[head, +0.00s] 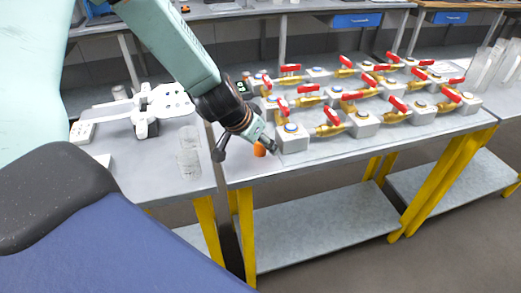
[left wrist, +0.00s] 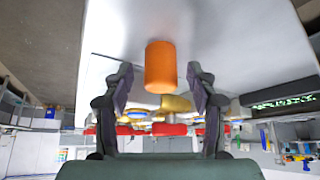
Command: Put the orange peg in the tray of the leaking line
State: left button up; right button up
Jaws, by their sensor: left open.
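The orange peg (head: 260,149) stands upright near the front left corner of the valve table. In the left wrist view the peg (left wrist: 160,67) shows between and just past the fingertips, with a gap on each side. My left gripper (head: 246,152) is open around or just beside the peg; its fingers (left wrist: 160,80) do not touch it. Brass valves with red handles (head: 333,116) stand in rows on the table with pale blocks (head: 292,138). I cannot tell which line leaks or make out a tray. My right gripper is not in view.
A pale block stands close to the right of the gripper. A left table holds clear beakers (head: 188,160) and a white stand (head: 150,108). Clear upright panels (head: 492,65) stand at the far right. The front strip of the valve table (head: 350,151) is bare.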

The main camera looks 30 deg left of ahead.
pick_arm(q)
jog(key=shift+c, duration=0.2)
jog(key=shift+a, duration=0.1)
jog(key=shift+c, duration=0.7)
grip_shut()
notch_tip(320, 180, up, 10)
jog(key=p, duration=0.8)
